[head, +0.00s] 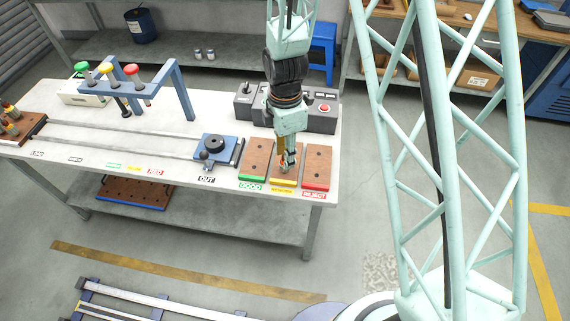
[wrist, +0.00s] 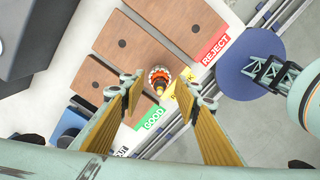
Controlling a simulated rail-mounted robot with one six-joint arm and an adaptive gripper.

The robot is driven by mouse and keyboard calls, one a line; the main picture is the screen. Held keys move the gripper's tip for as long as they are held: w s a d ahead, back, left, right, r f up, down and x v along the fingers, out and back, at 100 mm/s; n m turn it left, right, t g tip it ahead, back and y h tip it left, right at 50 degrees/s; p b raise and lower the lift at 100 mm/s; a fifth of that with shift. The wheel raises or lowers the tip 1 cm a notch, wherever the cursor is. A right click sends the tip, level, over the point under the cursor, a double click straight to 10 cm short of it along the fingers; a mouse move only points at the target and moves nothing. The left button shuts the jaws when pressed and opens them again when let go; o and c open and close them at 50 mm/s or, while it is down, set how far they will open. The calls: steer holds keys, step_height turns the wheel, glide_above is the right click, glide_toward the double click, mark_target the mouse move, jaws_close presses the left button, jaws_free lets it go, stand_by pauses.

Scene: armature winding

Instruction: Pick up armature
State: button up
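One armature (wrist: 159,78) with a copper-red, toothed-looking round body and a light shaft end shows in the wrist view. It stands on the middle brown board (wrist: 135,65), the one with the yellow label. My gripper (wrist: 167,88) is open, with its two yellow-padded fingers apart on either side of the armature in the picture. I see no clear contact between finger and armature. In the head view my gripper (head: 288,162) points down over the middle board (head: 284,179), and its fingers mostly hide the armature there.
The GOOD board (head: 255,158) is left of the middle board, the REJECT board (head: 317,165) right. A control box (head: 320,117) stands behind. A blue fixture (head: 216,149) and a blue gantry frame (head: 180,90) are further left. A tray (head: 30,126) holds several parts.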

steer(key=shift+c, duration=0.4)
jaws_close()
steer(key=shift+r, duration=0.2)
steer(key=shift+r, duration=1.6)
steer(key=s+d+r+b, duration=0.1)
steer(key=s+d+b, duration=0.2)
steer(key=s, duration=1.2)
steer(key=shift+s+d+r, duration=0.15)
steer(key=shift+s+d, duration=0.05)
steer(key=shift+d, duration=0.2)
